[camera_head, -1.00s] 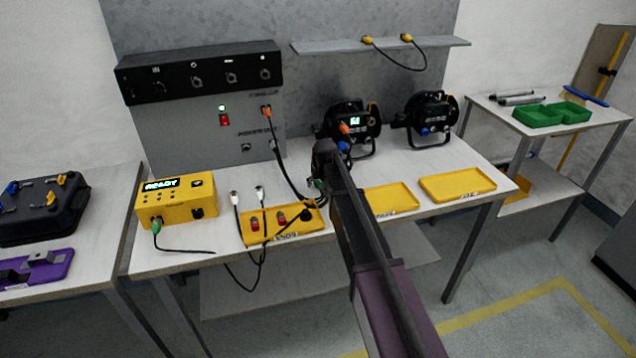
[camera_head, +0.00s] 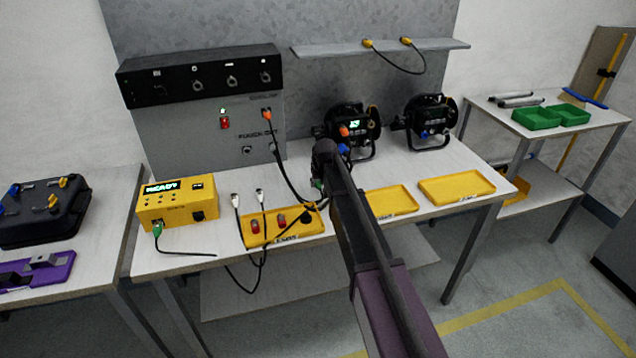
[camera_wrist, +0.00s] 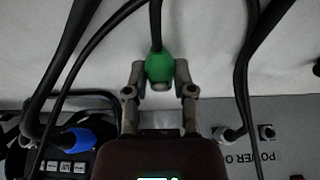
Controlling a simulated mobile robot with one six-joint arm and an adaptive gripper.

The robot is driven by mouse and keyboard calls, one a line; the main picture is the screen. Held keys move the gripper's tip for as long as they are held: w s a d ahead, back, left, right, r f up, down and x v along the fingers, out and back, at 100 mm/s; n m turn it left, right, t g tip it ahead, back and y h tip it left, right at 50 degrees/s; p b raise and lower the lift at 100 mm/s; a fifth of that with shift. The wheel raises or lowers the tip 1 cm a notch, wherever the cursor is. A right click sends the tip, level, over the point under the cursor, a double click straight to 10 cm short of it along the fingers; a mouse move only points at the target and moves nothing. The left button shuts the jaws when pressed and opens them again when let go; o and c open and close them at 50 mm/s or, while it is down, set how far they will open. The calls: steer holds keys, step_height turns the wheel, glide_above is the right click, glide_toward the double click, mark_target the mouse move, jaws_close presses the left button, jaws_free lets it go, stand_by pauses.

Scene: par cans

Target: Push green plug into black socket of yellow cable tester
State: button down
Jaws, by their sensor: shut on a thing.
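The yellow cable tester (camera_head: 176,207) stands at the left end of the middle bench. It has a lit display on its front top and a black socket (camera_head: 198,215) at the lower right of its front. A green plug with a black cable sits at the tester's lower left (camera_head: 158,229). Another green plug (camera_wrist: 159,66) is between the fingers of my gripper (camera_wrist: 160,78), which is shut on it, with its cable leading away. In the head view my gripper (camera_head: 319,184) is mostly hidden by my arm, right of the tester and apart from it.
A yellow tray (camera_head: 283,239) with red-ended and black connectors lies between tester and arm. Two white-tipped cables (camera_head: 248,197) stand beside it. Two more yellow trays (camera_head: 457,184) lie to the right. Black lamps (camera_head: 425,122) stand behind. A black cable hangs from the grey panel near my gripper.

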mark_target(317, 182)
steer(key=shift+r+p, duration=1.7)
steer(key=shift+r, duration=0.25)
steer(key=shift+s+a, duration=0.1)
steer(key=shift+a, duration=0.05)
steer(key=shift+s+a+f+b, duration=0.3)
steer(key=shift+s+a, duration=4.3)
steer(key=shift+a, duration=0.85)
steer(key=shift+s+a+f+b, duration=0.3)
steer(key=shift+s+a, duration=4.25)
steer(key=shift+a, duration=0.9)
steer(key=shift+s+a+f+b, duration=0.3)
steer(key=shift+s+a, duration=4.3)
steer(key=shift+a, duration=1)
steer(key=shift+w+a, duration=0.2)
steer(key=shift+w, duration=0.6)
steer(key=shift+w+a, duration=0.25)
steer(key=shift+w, duration=0.6)
steer(key=shift+w+a, duration=0.2)
steer(key=shift+w, duration=0.6)
